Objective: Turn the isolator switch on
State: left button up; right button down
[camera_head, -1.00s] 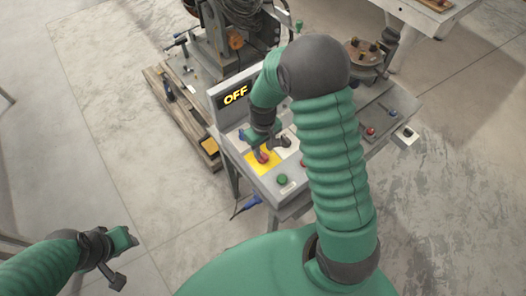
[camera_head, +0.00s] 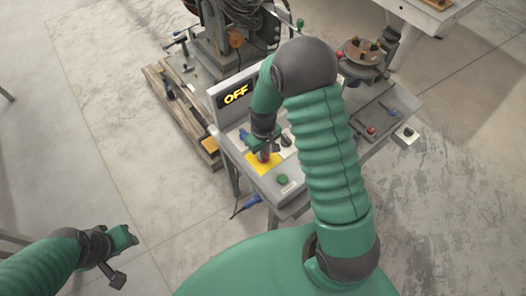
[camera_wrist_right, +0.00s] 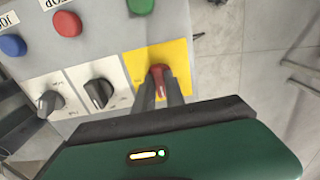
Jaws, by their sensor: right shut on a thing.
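The isolator switch is a red handle (camera_wrist_right: 160,80) on a yellow plate (camera_wrist_right: 175,52) in the right wrist view. In the head view the yellow plate (camera_head: 262,168) lies on the grey control panel, and the switch is mostly hidden by my gripper. The display (camera_head: 236,94) behind it reads OFF. My right gripper (camera_wrist_right: 163,92) is shut on the red handle, one finger on each side. In the head view my right gripper (camera_head: 264,148) points down at the plate. My left gripper (camera_head: 119,258) is away from the panel at the lower left; its jaw opening is unclear.
Two black rotary knobs (camera_wrist_right: 99,93) (camera_wrist_right: 47,102) sit beside the yellow plate. Green (camera_wrist_right: 141,5), red (camera_wrist_right: 67,23) and blue (camera_wrist_right: 12,45) buttons lie along the panel. A wooden pallet (camera_head: 183,118) with machinery stands behind left. The floor at left is clear.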

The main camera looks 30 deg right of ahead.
jog(key=shift+w+m, duration=0.1)
jog(key=shift+m, duration=0.3)
jog(key=m+p, duration=0.1)
jog(key=m, duration=0.2)
jog(key=shift+r+m, duration=0.1)
jog(key=shift+m, duration=0.2)
jog(key=m+p, duration=0.1)
jog(key=m, duration=0.3)
jog(key=shift+w, duration=0.1)
jog(key=m+p, duration=0.1)
jog(key=m, duration=0.4)
jog(key=m+p, duration=0.2)
jog(key=m, duration=0.2)
jog(key=shift+d+m, duration=0.1)
jog(key=shift+m, duration=0.2)
jog(key=c, duration=1.6)
grip_release()
jog(key=shift+o, duration=1)
